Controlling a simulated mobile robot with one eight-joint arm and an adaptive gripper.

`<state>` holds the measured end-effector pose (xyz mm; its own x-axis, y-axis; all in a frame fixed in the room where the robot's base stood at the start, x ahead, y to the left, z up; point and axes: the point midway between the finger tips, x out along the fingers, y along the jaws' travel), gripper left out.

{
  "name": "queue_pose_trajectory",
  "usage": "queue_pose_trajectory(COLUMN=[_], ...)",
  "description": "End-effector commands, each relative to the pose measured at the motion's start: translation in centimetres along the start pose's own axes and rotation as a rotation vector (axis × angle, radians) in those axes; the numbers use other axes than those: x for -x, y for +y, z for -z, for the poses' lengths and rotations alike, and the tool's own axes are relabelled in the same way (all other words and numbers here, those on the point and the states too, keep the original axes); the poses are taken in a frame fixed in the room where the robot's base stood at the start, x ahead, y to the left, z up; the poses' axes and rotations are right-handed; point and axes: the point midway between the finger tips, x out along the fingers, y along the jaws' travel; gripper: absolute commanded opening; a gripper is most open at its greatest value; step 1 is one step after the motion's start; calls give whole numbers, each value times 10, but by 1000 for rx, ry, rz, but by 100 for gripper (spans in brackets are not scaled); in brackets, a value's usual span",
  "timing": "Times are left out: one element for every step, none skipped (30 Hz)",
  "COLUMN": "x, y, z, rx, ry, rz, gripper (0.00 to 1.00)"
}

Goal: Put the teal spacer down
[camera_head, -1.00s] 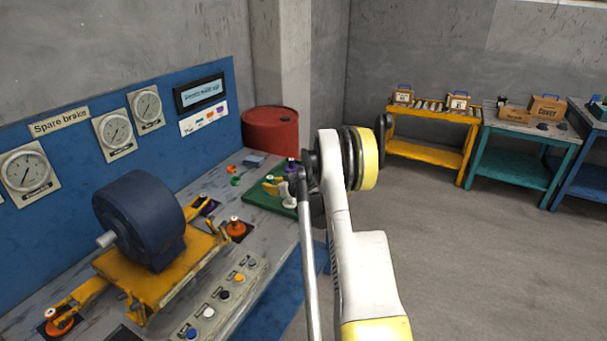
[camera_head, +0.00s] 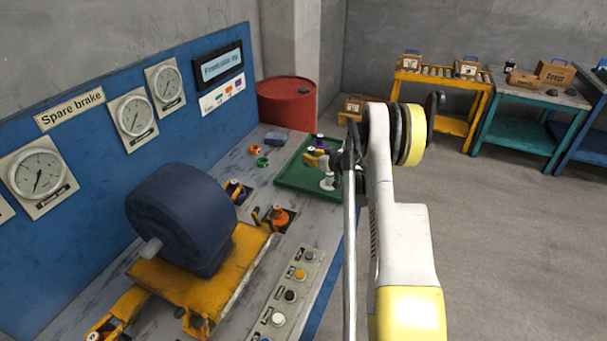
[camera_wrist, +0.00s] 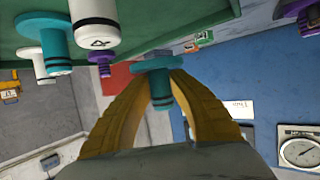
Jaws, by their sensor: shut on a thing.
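The teal spacer (camera_wrist: 158,88), a flanged cylinder with a dark band, is held between the yellow fingers of my gripper (camera_wrist: 158,80) in the wrist view. In the head view my gripper (camera_head: 318,160) is over or beside the green tray (camera_head: 292,182); the held spacer cannot be made out there. The tray spans the top of the wrist view (camera_wrist: 165,25). A similar teal piece (camera_wrist: 56,45) and white pieces (camera_wrist: 95,25) stand on it, near the held spacer. Whether the held spacer touches the tray cannot be told.
A small purple piece (camera_wrist: 102,60) is near the white pieces. Green (camera_head: 262,162) and orange (camera_head: 255,150) rings lie on the bench left of the tray. The dark blue motor (camera_head: 180,215) on its yellow mount, the gauge panel (camera_head: 100,120) and a red drum (camera_head: 287,103) are around.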

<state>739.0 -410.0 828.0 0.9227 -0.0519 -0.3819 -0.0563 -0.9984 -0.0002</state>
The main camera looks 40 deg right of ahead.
Motion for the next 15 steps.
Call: queue_pose_trajectory(x=[-10,-14,-19,-22,-25,-27,-29,-30,-31,-32,-33,-34,-36,-37,-40], y=[-12,-17,-24,-29,-32,-35,-38,-40,-41,-42,-42,-42,-42,-42,-42], z=[-8,-10,-13,-14,-16,-17,-18,-18,-18,-19,-21,-24,-28,-32,-39], rx=[2,2,1,1,1,0,0,0,0,0,0,0,0,0,0], ry=[1,0,0,0,1,1,0,0,0,0,0,0,0,0,0], rz=[3,2,2,2,1,0,0,0,0,-1,-1,-1,-1,-1,-1], gripper=[0,0,0,0,0,0,0,0,0,0,0,0,0,0,0])
